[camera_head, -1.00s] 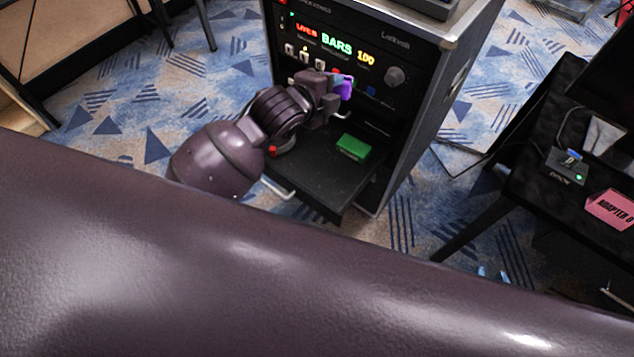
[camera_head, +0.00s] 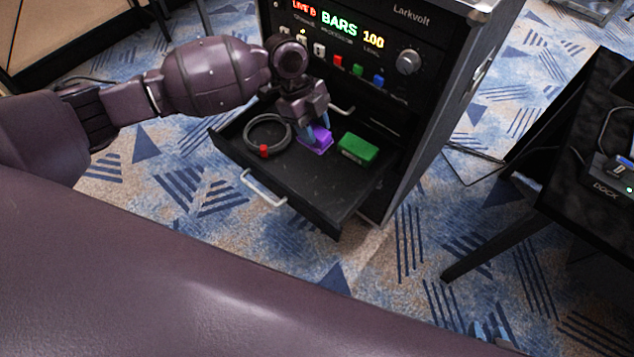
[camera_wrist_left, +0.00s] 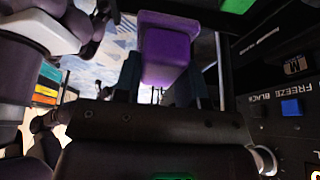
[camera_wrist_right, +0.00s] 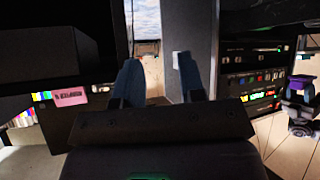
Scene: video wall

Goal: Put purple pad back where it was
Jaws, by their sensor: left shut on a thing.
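The purple pad (camera_head: 316,143) is at the lower end of my left gripper (camera_head: 315,127), over the floor of the open black drawer (camera_head: 281,183). Whether the pad touches the drawer floor I cannot tell. In the left wrist view the purple pad (camera_wrist_left: 167,50) sits between the two blue fingers, which are shut on it. A green pad (camera_head: 358,149) lies in the drawer to the right of the purple one. My right gripper (camera_wrist_right: 158,80) shows in its own wrist view with its fingers apart and nothing between them.
A coiled grey cable (camera_head: 267,133) and a small red object (camera_head: 264,151) lie in the drawer's left part. Above is the rack panel with a knob (camera_head: 409,61) and coloured buttons. A dark table (camera_head: 570,170) with a dock stands at right.

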